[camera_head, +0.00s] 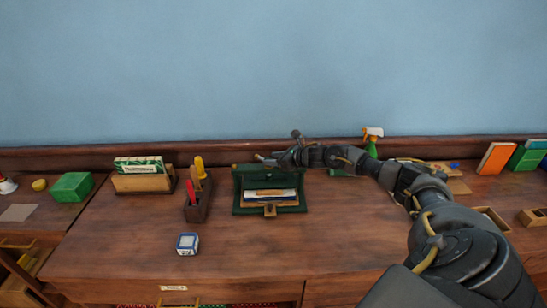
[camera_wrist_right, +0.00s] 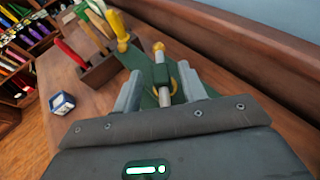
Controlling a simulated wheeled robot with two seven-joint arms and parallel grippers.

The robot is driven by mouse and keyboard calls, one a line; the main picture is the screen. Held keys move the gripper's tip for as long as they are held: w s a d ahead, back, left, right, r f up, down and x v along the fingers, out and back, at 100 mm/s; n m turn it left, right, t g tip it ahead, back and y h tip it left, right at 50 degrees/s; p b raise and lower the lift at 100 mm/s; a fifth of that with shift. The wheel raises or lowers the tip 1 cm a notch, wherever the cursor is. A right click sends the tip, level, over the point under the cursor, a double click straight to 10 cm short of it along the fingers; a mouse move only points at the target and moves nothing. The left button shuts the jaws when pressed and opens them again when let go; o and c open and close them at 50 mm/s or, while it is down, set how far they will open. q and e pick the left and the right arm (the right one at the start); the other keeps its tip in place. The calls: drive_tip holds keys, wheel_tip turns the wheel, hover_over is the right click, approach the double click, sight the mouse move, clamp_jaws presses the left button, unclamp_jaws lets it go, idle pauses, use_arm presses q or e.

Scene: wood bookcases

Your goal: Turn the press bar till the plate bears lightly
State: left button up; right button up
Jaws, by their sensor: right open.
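The green press (camera_head: 238,196) stands on the brown desk, with a stack of papers or books (camera_head: 269,193) in its frame. My right gripper (camera_head: 279,154) is over the back top of the press. Contact between fingers and bar cannot be told. The plate is mostly hidden, and whether it touches the stack is unclear. My left gripper is not in view.
A tool holder (camera_head: 197,208) with upright handles stands left of the press, and a small blue-and-white box (camera_head: 187,243) in front. A spray bottle (camera_head: 372,140) stands behind my right arm. The back ledge (camera_head: 100,158) is close behind the press.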

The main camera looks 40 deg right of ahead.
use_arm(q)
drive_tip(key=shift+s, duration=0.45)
use_arm(e)
clamp_jaws()
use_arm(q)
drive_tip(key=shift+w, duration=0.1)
use_arm(e)
drive_tip(key=shift+h, duration=0.3)
